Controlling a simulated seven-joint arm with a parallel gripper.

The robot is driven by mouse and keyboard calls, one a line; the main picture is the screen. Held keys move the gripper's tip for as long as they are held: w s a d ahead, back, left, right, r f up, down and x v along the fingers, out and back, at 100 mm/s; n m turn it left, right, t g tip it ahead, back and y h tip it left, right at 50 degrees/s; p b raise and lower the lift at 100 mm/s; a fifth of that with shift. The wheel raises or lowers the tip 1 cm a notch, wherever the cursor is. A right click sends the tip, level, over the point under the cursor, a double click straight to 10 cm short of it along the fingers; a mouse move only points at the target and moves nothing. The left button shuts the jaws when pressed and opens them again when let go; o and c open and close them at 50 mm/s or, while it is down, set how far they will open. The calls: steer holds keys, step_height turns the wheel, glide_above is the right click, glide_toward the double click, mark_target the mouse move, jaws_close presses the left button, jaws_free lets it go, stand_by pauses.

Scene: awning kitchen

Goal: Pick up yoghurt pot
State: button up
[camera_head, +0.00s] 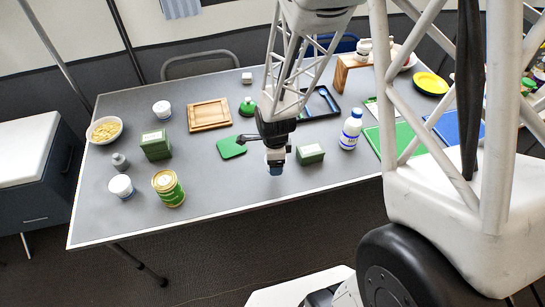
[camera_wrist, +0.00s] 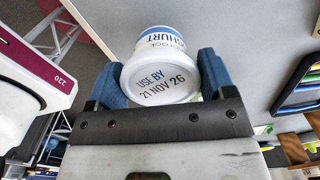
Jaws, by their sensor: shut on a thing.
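The yoghurt pot (camera_wrist: 160,80) is white with blue lettering and a round lid reading "USE BY 21 NOV 26". In the wrist view it sits between the two blue fingers of my gripper (camera_head: 275,170), which are shut on its sides. The lid faces the wrist camera. In the head view my gripper is over the front middle of the grey table, and the pot is mostly hidden by the fingers. I cannot tell the gap between pot and table.
A green box (camera_head: 310,154) and a white bottle with blue bands (camera_head: 351,130) stand just right of my gripper. A green mat (camera_head: 231,148) lies left. Further left are a wooden tray (camera_head: 209,115), a green tin (camera_head: 169,189) and another white pot (camera_head: 121,186).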

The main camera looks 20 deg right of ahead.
steer(key=s+r, duration=0.1)
steer(key=s, duration=1.2)
steer(key=shift+s+d, duration=0.25)
steer(key=shift+s, duration=0.05)
steer(key=shift+r, duration=0.1)
steer(key=w+a+r+n, duration=0.1)
steer(key=w+a+n, duration=0.8)
steer(key=w+n, duration=0.5)
steer(key=shift+a+r+n, duration=0.15)
steer(key=shift+n, duration=0.15)
steer(key=shift+w, duration=0.15)
steer(key=w+a, duration=0.1)
steer(key=w, duration=0.4)
steer(key=w+a+f, duration=0.1)
steer(key=w, duration=0.4)
steer(key=w+a, duration=0.1)
steer(key=w, duration=0.4)
steer(key=shift+w+f, duration=0.2)
steer(key=shift+f, duration=0.05)
